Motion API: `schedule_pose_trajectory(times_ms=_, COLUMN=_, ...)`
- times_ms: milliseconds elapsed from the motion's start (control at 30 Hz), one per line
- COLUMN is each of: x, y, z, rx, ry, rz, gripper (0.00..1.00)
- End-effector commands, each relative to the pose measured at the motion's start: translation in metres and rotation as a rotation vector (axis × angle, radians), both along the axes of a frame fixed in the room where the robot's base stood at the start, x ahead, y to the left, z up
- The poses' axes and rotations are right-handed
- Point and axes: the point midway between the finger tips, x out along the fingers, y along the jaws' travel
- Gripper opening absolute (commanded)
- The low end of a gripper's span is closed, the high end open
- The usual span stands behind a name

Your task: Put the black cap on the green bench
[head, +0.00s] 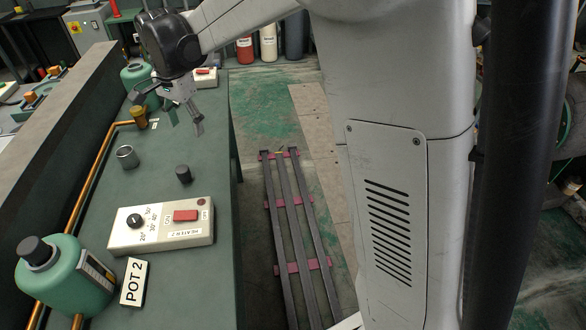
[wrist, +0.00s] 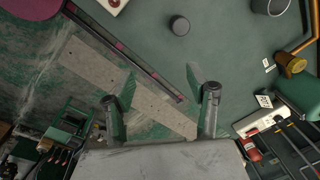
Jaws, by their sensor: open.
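A small black cap (head: 183,173) stands on the green bench (head: 160,190), near its right edge. It also shows in the wrist view as a dark round piece (wrist: 180,25) on the bench top. My gripper (head: 186,124) is open and empty above the far part of the bench, beyond the cap and apart from it. Its two spread fingers (wrist: 161,78) show in the wrist view with nothing between them. Another black cap (head: 34,250) sits on top of the green pot (head: 65,283) at the near left, beside the POT 2 sign (head: 132,282).
A heater box (head: 160,226) with a dial and red switch lies nearer than the cap. A metal cup (head: 126,157) stands left of it. A copper pipe (head: 88,167) with a brass fitting (head: 138,117) runs along the left. A second green pot (head: 138,76) stands farther back.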

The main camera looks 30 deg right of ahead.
Motion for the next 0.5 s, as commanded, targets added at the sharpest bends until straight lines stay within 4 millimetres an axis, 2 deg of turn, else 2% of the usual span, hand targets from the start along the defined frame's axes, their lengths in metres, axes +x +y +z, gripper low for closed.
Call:
schedule_pose_trajectory(times_ms=33, x=-0.013, y=-0.01, z=0.011, rx=0.0, ry=-0.018, rz=0.028, gripper=0.53)
schedule_pose_trajectory(times_ms=200, x=-0.05, y=-0.038, z=0.039, rx=-0.008, ry=-0.088, rz=0.139, gripper=0.53)
schedule_pose_trajectory(times_ms=500, x=-0.122, y=-0.081, z=0.069, rx=-0.052, ry=-0.211, rz=0.333, gripper=0.53)
